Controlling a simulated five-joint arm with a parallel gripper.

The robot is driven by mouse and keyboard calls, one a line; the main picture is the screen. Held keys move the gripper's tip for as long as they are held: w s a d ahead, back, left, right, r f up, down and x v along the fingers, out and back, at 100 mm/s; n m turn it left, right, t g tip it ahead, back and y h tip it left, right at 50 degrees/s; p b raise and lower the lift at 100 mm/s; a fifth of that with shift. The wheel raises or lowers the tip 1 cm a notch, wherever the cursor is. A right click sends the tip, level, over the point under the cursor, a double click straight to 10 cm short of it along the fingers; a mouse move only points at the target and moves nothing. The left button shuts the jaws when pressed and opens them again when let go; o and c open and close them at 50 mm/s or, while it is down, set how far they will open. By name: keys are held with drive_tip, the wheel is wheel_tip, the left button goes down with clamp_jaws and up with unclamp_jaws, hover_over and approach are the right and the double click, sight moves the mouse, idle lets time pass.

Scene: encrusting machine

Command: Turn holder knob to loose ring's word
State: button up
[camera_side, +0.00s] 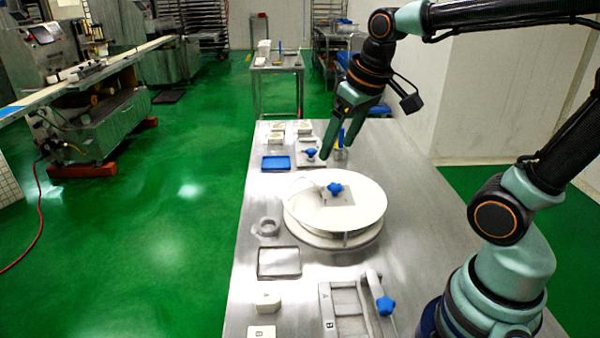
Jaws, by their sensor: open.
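A loose grey-white ring (267,227) lies on the steel table, left of a large white round unit (375,215); no word on it is legible. Three blue star-shaped knobs show: one (335,188) on a square plate in the round unit, one (311,153) on a light plate at the back, and one (386,305) on a grey frame at the front right. I cannot tell which is the holder knob, nor read words around them.
A blue tray (276,169) and small boxes (276,139) stand at the back. A grey-rimmed tray (279,275) and white blocks (266,301), one marked A, are near the front left. A frame with a handle (328,305) lies beside them. Table space right of the round unit looks clear.

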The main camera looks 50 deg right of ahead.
drive_tip(key=w+d+f+g, duration=0.1)
drive_tip(key=w+d+g, duration=0.1)
drive_tip(key=w+d, duration=0.3)
drive_tip(key=m+g, duration=0.1)
drive_tip(key=g, duration=0.1)
approach(335, 185)
drive_tip(key=f, duration=0.8)
drive_tip(key=shift+d+f, duration=0.2)
drive_tip(key=shift+d, duration=0.05)
clamp_jaws()
drive_tip(key=shift+r, duration=0.1)
idle(0.9)
